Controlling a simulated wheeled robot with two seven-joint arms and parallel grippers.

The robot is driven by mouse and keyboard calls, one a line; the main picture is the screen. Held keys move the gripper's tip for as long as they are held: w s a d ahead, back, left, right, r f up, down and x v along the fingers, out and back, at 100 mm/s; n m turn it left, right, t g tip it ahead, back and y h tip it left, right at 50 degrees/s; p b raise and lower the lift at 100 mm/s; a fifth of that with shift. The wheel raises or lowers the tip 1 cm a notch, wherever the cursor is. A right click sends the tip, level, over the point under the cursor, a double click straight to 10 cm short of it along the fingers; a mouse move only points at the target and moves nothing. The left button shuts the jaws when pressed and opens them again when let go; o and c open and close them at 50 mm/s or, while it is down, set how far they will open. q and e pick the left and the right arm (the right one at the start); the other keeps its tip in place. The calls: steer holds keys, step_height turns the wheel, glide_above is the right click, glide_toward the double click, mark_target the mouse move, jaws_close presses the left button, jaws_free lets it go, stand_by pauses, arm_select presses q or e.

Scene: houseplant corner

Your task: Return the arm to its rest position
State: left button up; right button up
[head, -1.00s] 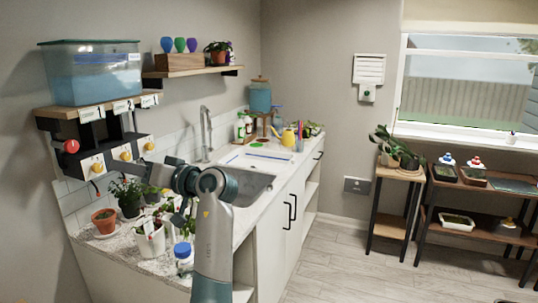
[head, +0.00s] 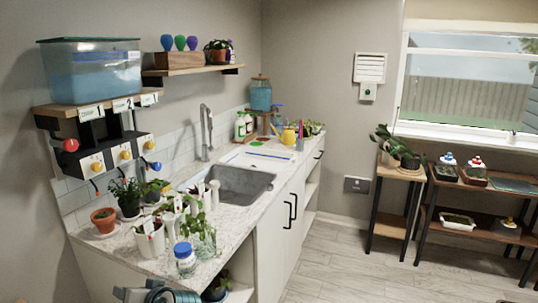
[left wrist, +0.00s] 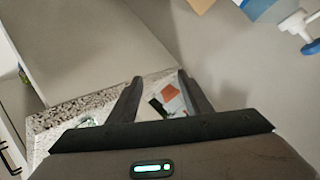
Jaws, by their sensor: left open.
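My left arm (head: 158,293) shows only as a grey and teal link at the bottom edge of the head view, in front of the counter. In the left wrist view my left gripper (left wrist: 160,88) has its two dark fingers spread apart with nothing held between them. Past the fingers, the speckled counter (left wrist: 75,108) and a small white and orange-brown patch show, too unclear to name. The left gripper itself is out of the head view. My right gripper is in neither view.
The counter (head: 118,248) holds potted plants, a terracotta pot (head: 104,220), a white pot (head: 150,240) and a blue-lidded jar (head: 185,260) near its front edge. A water tank (head: 90,75) stands on a shelf above valves. The floor (head: 345,270) at right is open.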

arm_select(q)
steer(key=s+d+f+m+h, duration=0.2)
steer(key=s+f+h, duration=0.1)
steer(key=s+f, duration=0.7)
steer(key=s+d+f+m+g+h, duration=0.1)
steer(key=s+d+f+h, duration=0.25)
steer(key=s, duration=0.55)
steer(key=s+d+f+m+g+h, duration=0.2)
steer(key=s+d+f, duration=0.15)
steer(key=s, duration=0.55)
steer(key=s+d+f+m+g+h, duration=0.1)
steer(key=s+d+f+h, duration=0.3)
steer(key=s, duration=0.6)
step_height(320, 180, down, 40)
steer(key=w+d+t+b, duration=0.1)
steer(key=w+d+b, duration=0.1)
steer(key=b, duration=0.3)
steer(key=shift+d+r+t+y, duration=0.25)
steer(key=shift+d+t+y, duration=0.1)
steer(key=shift+t, duration=0.05)
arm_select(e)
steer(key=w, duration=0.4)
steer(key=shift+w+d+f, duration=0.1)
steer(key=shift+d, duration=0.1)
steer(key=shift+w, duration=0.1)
